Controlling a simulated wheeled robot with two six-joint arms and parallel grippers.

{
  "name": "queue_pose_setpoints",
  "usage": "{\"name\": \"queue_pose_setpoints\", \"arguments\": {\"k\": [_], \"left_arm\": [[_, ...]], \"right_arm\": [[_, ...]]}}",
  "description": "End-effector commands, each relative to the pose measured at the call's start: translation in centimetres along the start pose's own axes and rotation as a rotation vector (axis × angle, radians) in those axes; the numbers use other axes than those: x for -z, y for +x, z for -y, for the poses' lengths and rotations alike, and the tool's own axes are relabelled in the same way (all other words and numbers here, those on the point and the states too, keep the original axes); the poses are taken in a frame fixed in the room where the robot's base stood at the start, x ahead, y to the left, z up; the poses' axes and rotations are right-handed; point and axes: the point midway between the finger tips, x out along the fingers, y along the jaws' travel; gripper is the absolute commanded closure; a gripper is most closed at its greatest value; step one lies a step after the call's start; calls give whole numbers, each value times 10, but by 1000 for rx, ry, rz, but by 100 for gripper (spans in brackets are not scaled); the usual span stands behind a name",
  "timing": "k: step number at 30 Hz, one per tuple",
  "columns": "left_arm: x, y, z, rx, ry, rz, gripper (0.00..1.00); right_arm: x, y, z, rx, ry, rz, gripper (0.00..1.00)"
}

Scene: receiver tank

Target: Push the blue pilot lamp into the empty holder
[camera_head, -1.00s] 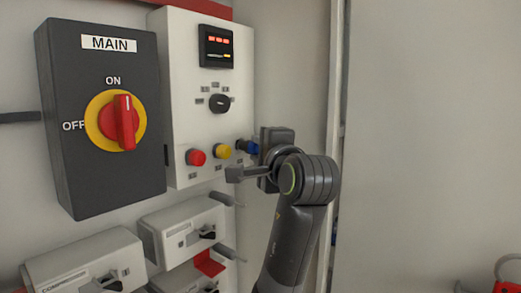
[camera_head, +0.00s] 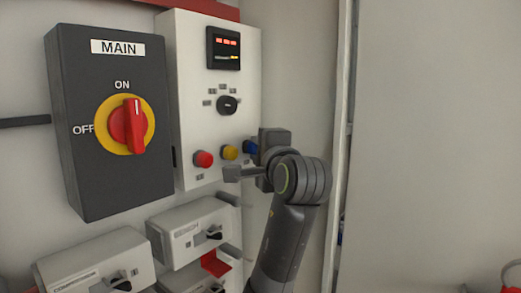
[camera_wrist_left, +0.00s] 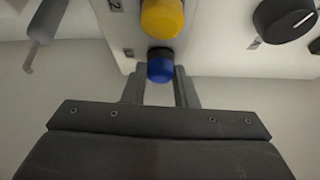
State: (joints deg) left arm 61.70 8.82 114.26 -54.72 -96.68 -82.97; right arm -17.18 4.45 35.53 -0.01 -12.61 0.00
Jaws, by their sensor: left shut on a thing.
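The blue pilot lamp (camera_head: 250,147) shows at the right of the lamp row on the white control panel (camera_head: 190,100). In the left wrist view the blue lamp (camera_wrist_left: 160,66) lies between the fingertips of my left gripper (camera_wrist_left: 160,80), which is shut on it. The lamp is right at the panel face, beside the yellow lamp (camera_wrist_left: 162,18). In the head view my left gripper (camera_head: 254,160) is partly hidden by its own wrist. The holder behind the blue lamp is hidden, so I cannot tell how deep the lamp sits. My right gripper is not in view.
A red lamp (camera_head: 203,159) and the yellow lamp sit left of the blue one. A black selector knob (camera_head: 228,105) and a display (camera_head: 224,48) are above. The dark MAIN switch box (camera_head: 110,120) stands left. Grey breaker boxes (camera_head: 195,232) are below. A plain wall (camera_head: 430,140) is right.

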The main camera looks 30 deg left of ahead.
Motion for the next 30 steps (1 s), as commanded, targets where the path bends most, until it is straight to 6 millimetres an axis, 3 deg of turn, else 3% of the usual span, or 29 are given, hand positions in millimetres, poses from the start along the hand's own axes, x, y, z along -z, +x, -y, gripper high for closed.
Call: {"name": "queue_pose_setpoints", "arguments": {"k": [6, 7, 13, 23, 30], "left_arm": [[-3, 4, 0, 1, 0, 2, 100], [-3, 4, 0, 1, 0, 2, 73], [-3, 4, 0, 1, 0, 1, 49], [-2, 0, -1, 0, -1, -1, 49], [-1, -34, -5, 1, -6, -6, 49]], "right_arm": [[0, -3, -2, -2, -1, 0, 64], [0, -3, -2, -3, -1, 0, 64], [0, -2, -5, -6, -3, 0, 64], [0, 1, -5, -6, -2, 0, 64], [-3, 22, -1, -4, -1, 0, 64]]}}
